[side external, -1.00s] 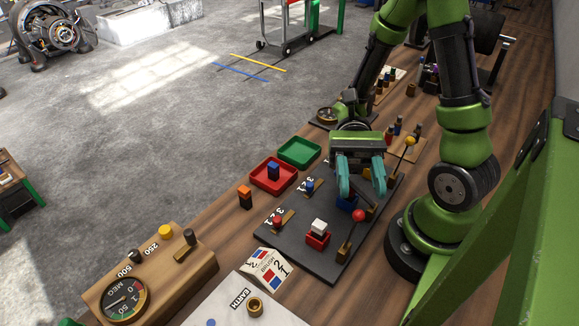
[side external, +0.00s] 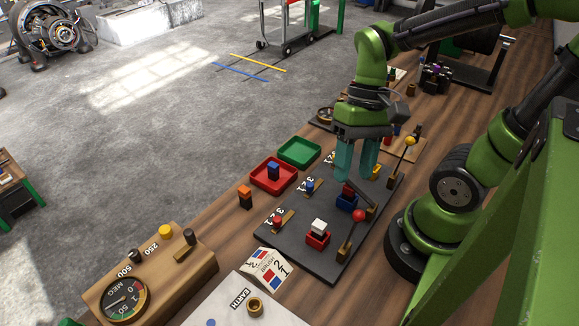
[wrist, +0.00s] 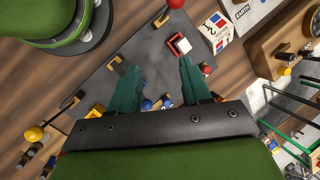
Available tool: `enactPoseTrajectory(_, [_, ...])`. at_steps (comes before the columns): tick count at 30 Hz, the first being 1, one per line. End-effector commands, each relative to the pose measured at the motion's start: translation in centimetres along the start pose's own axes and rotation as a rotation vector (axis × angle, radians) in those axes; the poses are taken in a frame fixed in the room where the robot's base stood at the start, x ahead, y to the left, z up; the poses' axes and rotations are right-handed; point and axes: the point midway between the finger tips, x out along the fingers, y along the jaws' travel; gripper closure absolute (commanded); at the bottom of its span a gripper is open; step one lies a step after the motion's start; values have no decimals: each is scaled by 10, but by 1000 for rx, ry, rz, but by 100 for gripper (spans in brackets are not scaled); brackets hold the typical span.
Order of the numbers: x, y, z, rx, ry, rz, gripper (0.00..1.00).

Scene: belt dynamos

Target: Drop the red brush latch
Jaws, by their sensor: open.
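The red-knobbed latch (side external: 346,242) stands raised at the front right of the dark board (side external: 290,246), its red ball on top. Its red ball (wrist: 176,3) shows at the top edge of the wrist view. Beside it is the red holder (side external: 317,241) with a white block (side external: 319,226) on top; the white block also shows in the wrist view (wrist: 183,45). My gripper (side external: 355,173) is open and empty above the board, behind the red latch. My fingers (wrist: 158,75) are spread in the wrist view.
A raised yellow-knobbed lever (side external: 402,158) stands at the board's back right. Small red (side external: 277,222) and blue (side external: 310,186) knobs line the left side. Left lie a red tray (side external: 260,183), a green tray (side external: 299,152) and an orange block (side external: 245,198). A folded card (side external: 267,268) stands in front.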

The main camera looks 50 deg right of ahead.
Motion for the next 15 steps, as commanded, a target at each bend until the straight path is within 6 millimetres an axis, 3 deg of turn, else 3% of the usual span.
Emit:
enactPoseTrajectory(9, [-48, -21, -32, -150, 456, -66, 52])
enactPoseTrajectory(15, [-76, -33, -39, -207, 647, -117, 52])
